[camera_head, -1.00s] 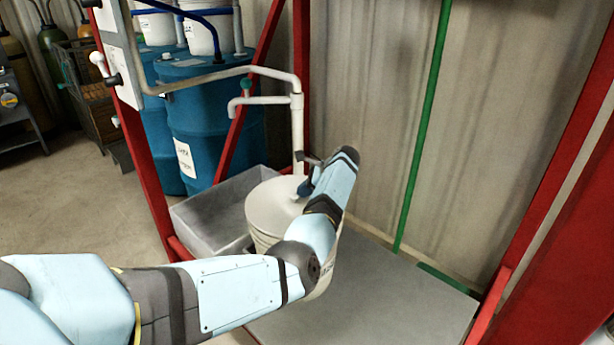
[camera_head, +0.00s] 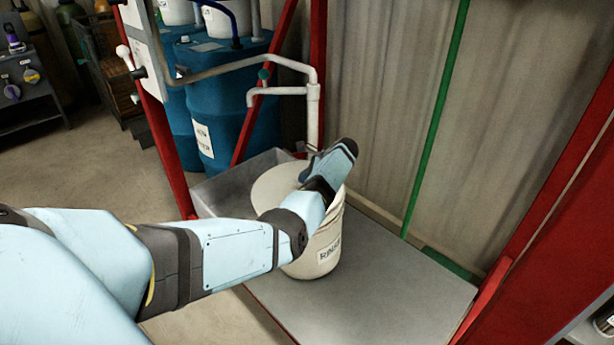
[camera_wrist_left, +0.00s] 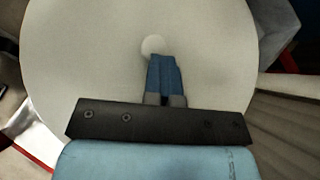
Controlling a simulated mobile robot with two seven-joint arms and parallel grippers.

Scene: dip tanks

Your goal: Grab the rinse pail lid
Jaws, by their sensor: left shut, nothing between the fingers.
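The rinse pail (camera_head: 318,256) is a white bucket with a "RINSE" label, upright on a grey platform. Its lid (camera_head: 272,188) is a pale round disc on top, partly hidden by my left arm. In the left wrist view the lid (camera_wrist_left: 85,60) fills most of the picture, with a small round knob (camera_wrist_left: 152,44) near its middle. My left gripper (camera_wrist_left: 162,58) is shut and empty, its blue fingertips at the knob's near edge in the picture. I cannot tell whether they touch it. In the head view the left gripper (camera_head: 305,172) is over the lid. My right gripper is not in view.
A grey metal basin (camera_head: 222,185) sits behind the pail on the left. A white pipe (camera_head: 313,115) rises behind the pail. Red frame posts stand at both sides. Blue drums (camera_head: 228,100) stand at the back. The grey platform (camera_head: 385,285) is clear at right.

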